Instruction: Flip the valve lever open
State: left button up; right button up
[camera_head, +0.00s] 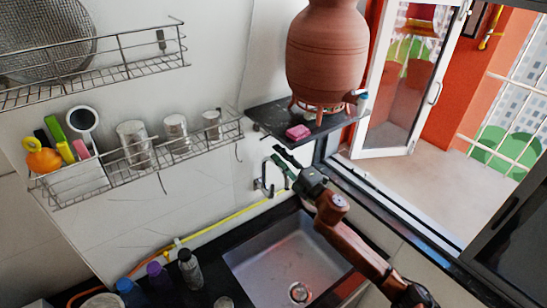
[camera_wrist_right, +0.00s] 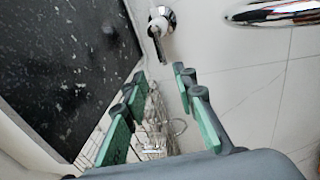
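In the right wrist view, a small chrome valve (camera_wrist_right: 163,17) sits on the pale wall at the top, and its slim lever (camera_wrist_right: 158,45) hangs down from it. My right gripper (camera_wrist_right: 158,78) is open, with its green-sided fingers apart and nothing between them. The lever lies beyond the fingertips, roughly in line with the gap, and looks apart from them. In the head view my right gripper (camera_head: 282,162) is below the black shelf, beside a chrome faucet (camera_head: 266,180) over the sink; the valve cannot be made out there. My left gripper is not in view.
A clay pot (camera_head: 327,50) stands on the black shelf (camera_head: 262,112) with a pink sponge (camera_head: 298,132). A sink (camera_head: 290,260) is below. Wire racks (camera_head: 150,150) hold cups at left. Bottles (camera_head: 190,268) stand by the sink. A chrome pipe (camera_wrist_right: 270,12) is near the valve.

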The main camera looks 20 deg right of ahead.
jog(key=shift+v, duration=0.8)
